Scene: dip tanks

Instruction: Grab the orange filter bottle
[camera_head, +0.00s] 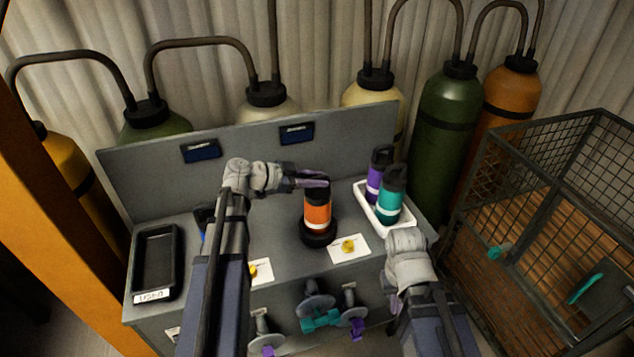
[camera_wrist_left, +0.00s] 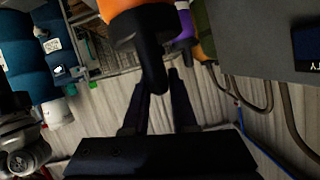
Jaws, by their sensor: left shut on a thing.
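The orange filter bottle (camera_head: 317,213), with a black cap and a pale band, stands upright at the black round holder (camera_head: 318,239) on the grey bench. I cannot tell whether its base is raised. My left gripper (camera_head: 318,181) reaches in from the left at the bottle's top and is shut on its cap. In the left wrist view, the orange body (camera_wrist_left: 120,8) is at the top edge, and its black cap loop (camera_wrist_left: 152,65) extends down between the fingers. My right arm's wrist (camera_head: 408,252) is at the bench's front right; its fingers are hidden.
A white tray (camera_head: 369,211) holds a purple bottle (camera_head: 374,181) and a teal bottle (camera_head: 389,205) close on the right. A black tray (camera_head: 155,262) lies at the left. A grey back panel (camera_head: 240,165) rises behind. A wire cage (camera_head: 540,230) stands at right.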

